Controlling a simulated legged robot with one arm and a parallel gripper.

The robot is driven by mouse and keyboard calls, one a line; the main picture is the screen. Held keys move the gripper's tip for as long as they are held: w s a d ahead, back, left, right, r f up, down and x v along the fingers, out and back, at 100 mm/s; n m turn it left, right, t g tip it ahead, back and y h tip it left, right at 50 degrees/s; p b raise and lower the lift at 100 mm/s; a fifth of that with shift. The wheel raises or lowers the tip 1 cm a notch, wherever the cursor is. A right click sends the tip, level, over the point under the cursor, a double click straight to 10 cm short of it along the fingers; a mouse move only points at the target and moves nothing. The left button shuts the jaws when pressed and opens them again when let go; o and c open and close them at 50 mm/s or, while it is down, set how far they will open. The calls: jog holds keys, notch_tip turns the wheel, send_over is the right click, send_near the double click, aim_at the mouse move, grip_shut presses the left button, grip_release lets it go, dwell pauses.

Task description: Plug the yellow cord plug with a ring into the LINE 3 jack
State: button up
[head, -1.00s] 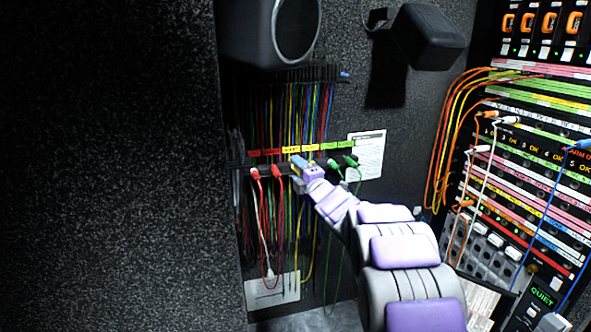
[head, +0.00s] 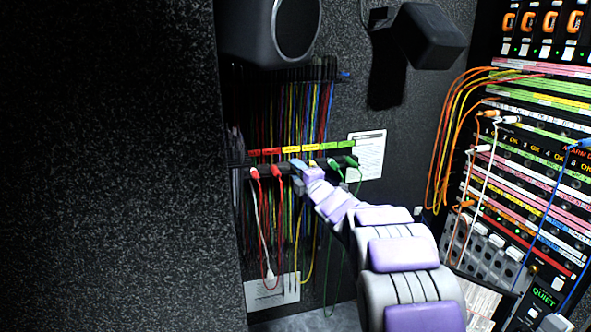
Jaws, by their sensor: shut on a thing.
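My gripper (head: 298,164) is at the yellow-labelled middle of the cord rack on the back wall, shut on a plug that its fingers mostly hide. A yellow cord (head: 307,258) hangs below this place, so the held plug appears to be the yellow one. Its ring cannot be made out. The jack panel (head: 530,150) stands at the right, away from my gripper. Its small strip labels are unreadable, so I cannot tell which jack is LINE 3.
Red plugs (head: 277,170) hang left of my gripper and green plugs (head: 351,161) hang close on its right. A speaker (head: 268,30) is above the rack. Orange cords (head: 440,150) loop at the panel's left edge, and white and blue cords hang across its front.

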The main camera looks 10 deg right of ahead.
jog(key=shift+r, duration=0.55)
grip_shut()
jog(key=o, duration=0.6)
grip_release()
jog(key=shift+c, duration=0.2)
jog(key=o, duration=0.9)
jog(key=shift+f, duration=0.2)
jog(key=shift+s, duration=0.15)
jog(key=v, duration=0.8)
jog(key=b+v, duration=0.1)
jog(key=v, duration=0.8)
jog(key=shift+f, duration=0.25)
jog(key=shift+d, duration=0.1)
